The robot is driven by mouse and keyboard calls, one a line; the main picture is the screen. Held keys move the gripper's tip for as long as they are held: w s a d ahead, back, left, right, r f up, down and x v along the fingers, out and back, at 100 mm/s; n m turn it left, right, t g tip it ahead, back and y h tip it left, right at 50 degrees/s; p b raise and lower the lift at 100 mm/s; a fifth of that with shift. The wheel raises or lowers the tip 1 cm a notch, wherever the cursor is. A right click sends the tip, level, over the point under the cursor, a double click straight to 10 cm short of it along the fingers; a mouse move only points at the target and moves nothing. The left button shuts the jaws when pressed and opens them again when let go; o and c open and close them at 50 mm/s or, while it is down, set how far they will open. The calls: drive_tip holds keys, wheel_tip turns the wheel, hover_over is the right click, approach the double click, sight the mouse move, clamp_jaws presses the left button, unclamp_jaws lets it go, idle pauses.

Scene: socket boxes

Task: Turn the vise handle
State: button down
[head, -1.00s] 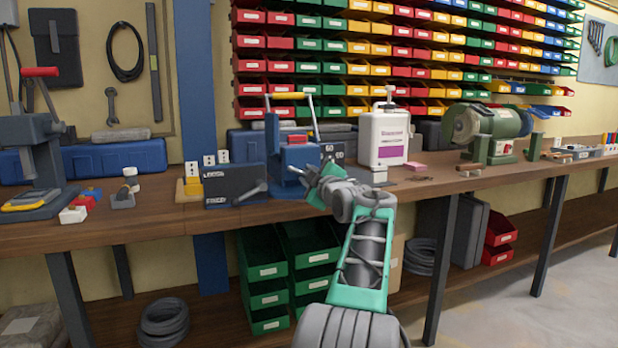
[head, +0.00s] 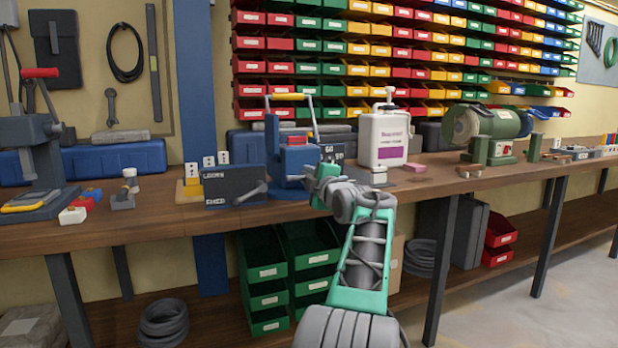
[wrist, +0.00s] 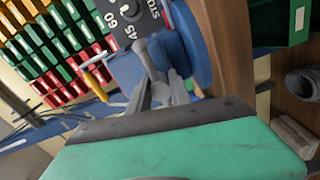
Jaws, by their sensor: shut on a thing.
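The blue vise (head: 292,160) stands on the workbench near the middle of the head view, with a yellow-topped lever (head: 288,97) above it. My gripper (head: 318,180) is at its front right side. In the wrist view my gripper (wrist: 162,93) is shut on a grey bar-like handle (wrist: 147,60), which runs up towards a dark plate (wrist: 127,22) marked 45, 60 and STO. The blue body (wrist: 188,40) shows beside it. In the head view my gripper and wrist hide the handle.
A dark LOOSE/FIXED panel (head: 235,187) with a grey lever stands left of the vise. A white bottle (head: 384,138) stands to the right, behind my wrist. A green grinder (head: 490,133) is farther right. Green drawers (head: 265,272) sit below the bench.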

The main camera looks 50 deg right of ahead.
drive_tip(key=shift+r, duration=0.15)
drive_tip(key=c, duration=1.2)
unclamp_jaws()
drive_tip(key=p+v, duration=0.1)
drive_tip(key=v, duration=0.6)
drive_tip(key=shift+s+a, duration=0.15)
drive_tip(key=shift+s, duration=0.25)
